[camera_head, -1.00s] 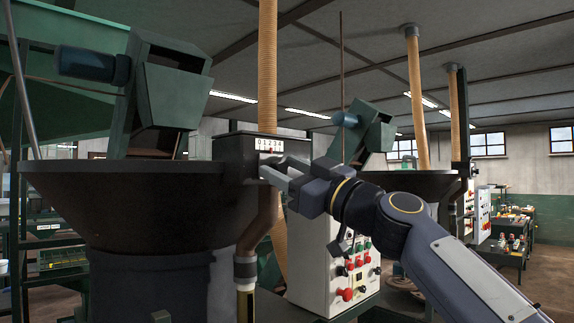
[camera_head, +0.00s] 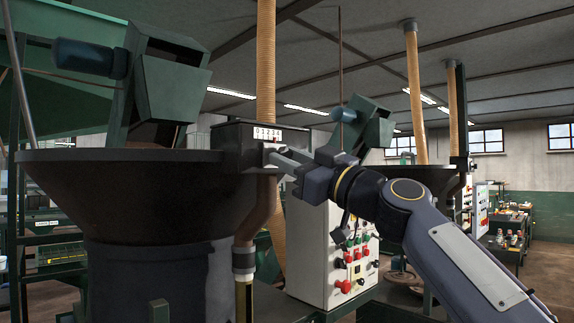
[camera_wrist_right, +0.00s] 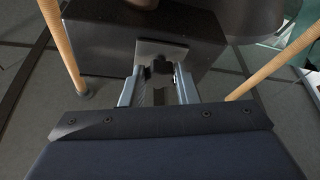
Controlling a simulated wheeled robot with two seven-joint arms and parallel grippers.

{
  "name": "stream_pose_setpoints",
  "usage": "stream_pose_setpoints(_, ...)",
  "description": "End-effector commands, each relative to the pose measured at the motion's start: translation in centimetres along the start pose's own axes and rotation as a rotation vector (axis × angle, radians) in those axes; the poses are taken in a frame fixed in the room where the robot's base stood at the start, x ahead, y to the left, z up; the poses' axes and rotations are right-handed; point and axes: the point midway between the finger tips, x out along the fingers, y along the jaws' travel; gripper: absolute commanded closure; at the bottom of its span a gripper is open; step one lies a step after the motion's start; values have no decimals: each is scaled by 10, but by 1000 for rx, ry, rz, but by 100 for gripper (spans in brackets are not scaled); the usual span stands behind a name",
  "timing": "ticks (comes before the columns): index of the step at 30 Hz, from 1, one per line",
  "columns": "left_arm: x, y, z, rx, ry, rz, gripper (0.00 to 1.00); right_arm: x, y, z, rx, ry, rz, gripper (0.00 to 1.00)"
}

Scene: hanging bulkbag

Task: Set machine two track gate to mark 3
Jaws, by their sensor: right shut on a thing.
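The track gate's number scale (camera_head: 267,134) runs 0 to 4 on a white strip on the dark box (camera_head: 235,137) beside the big bowl. A small red mark shows low on the strip toward its right end; I cannot read its exact number. My right gripper (camera_head: 272,157) is just below the scale, shut on the gate handle. In the right wrist view the right gripper (camera_wrist_right: 158,72) has its fingers on either side of the dark gate handle (camera_wrist_right: 160,67), in front of a grey plate on the box. The fingers partly hide the handle. My left gripper is not in view.
The dark bowl (camera_head: 115,185) stands left of the box. A tan hose (camera_head: 266,70) rises behind the box. A white control panel (camera_head: 340,262) with red and green buttons stands below my right forearm. Another machine's green hopper (camera_head: 362,128) is behind.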

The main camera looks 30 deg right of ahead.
Motion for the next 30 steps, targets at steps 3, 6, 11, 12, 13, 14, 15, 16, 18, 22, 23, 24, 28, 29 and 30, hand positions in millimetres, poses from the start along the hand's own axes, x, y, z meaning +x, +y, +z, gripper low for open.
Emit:
stream_pose_setpoints(3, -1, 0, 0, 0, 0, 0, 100, 0, 0, 0, 1, -2, 0, 100)
stream_pose_setpoints(6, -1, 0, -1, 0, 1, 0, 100, 0, 0, 0, 0, -2, 0, 63)
stream_pose_setpoints(11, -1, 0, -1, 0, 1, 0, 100, 0, 0, 0, 0, -2, -1, 50)
stream_pose_setpoints(12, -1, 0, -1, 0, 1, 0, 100, 0, 0, 0, 0, -2, -1, 50)
stream_pose_setpoints(13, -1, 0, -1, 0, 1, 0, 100, 0, 0, 0, 0, -2, -1, 50)
stream_pose_setpoints(14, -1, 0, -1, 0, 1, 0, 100, 0, 0, 0, 0, -2, -1, 50)
stream_pose_setpoints(15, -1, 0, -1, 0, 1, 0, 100, 0, 0, 0, 0, -2, -1, 50)
stream_pose_setpoints(16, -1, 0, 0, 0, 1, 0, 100, 0, 0, 0, 0, -2, -1, 50)
stream_pose_setpoints(18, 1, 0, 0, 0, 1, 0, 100, -2, 0, 1, 0, -1, 0, 50)
stream_pose_setpoints(22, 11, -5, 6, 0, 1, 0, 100, -17, -2, 3, -2, 0, 0, 50)
stream_pose_setpoints(23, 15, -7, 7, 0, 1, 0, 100, -22, -2, 4, -2, 0, 2, 50)
stream_pose_setpoints(24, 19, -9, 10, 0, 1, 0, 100, -30, -2, 4, -2, 0, 2, 50)
stream_pose_setpoints(28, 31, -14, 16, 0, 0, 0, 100, -53, -2, 4, -1, 1, 2, 50)
stream_pose_setpoints(29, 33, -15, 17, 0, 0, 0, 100, -57, -2, 4, -1, 0, 2, 50)
stream_pose_setpoints(30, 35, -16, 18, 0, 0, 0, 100, -63, -1, 3, -1, 0, 1, 50)
